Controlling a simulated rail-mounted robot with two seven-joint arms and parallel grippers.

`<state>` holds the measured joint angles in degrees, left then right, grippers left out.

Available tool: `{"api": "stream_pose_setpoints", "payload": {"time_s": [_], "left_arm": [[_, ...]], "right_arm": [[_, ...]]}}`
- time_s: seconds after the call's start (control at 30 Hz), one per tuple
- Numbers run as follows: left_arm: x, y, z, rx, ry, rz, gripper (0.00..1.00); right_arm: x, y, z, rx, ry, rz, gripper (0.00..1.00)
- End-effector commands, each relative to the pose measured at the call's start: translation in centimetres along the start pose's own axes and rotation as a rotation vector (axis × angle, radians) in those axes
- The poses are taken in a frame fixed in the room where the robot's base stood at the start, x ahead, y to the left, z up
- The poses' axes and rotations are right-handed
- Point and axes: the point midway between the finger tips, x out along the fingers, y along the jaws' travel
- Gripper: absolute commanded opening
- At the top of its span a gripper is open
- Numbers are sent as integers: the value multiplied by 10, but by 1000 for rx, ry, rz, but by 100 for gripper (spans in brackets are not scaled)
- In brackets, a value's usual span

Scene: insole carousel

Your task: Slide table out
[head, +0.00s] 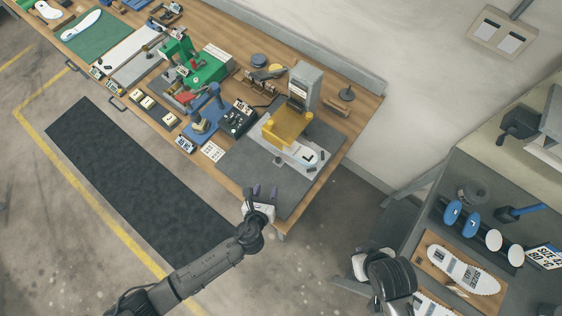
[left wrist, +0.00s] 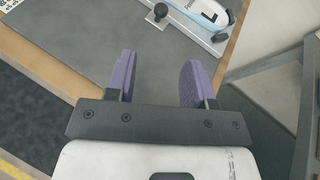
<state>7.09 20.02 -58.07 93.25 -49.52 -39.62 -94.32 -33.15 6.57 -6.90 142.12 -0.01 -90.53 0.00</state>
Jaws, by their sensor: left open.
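The press machine (head: 290,115) with its yellow guard stands on a grey mat near the right end of the long bench. Its pale slide table (head: 305,157) sticks out in front of the guard; its far part is hidden under the guard. In the left wrist view the slide table (left wrist: 228,20) shows at the top, with a metal bar and a round knob (left wrist: 160,12) at its near edge. My left gripper (head: 264,192) is open and empty over the bench's front edge, apart from the slide table; its purple fingers (left wrist: 157,80) point toward the knob. My right gripper's fingers are hidden.
A control box (head: 237,118), a blue press (head: 207,112) and a green machine (head: 205,65) stand left of the yellow guard. A side table (head: 470,215) with insole forms is at right. The mat (head: 255,180) is bare in front of the slide table.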

Motion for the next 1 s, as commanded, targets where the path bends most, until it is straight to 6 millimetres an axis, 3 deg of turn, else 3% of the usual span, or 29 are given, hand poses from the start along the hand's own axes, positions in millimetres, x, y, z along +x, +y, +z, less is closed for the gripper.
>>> {"api": "stream_pose_setpoints", "payload": {"time_s": [0.17, 0.33, 0.8, 1.0], "left_arm": [[1, -2, 0, 122, -1, -9, 49], [14, -2, 1, 146, -2, -7, 49], [99, -2, -1, 144, -2, -6, 49], [124, -2, -1, 143, -1, -6, 49]], "right_arm": [[0, 2, 0, -5, -1, 4, 0], [2, 3, 1, -10, -2, 8, 0], [17, 1, 6, -5, -2, 5, 0], [23, 0, 8, -1, -2, 1, 0]]}}
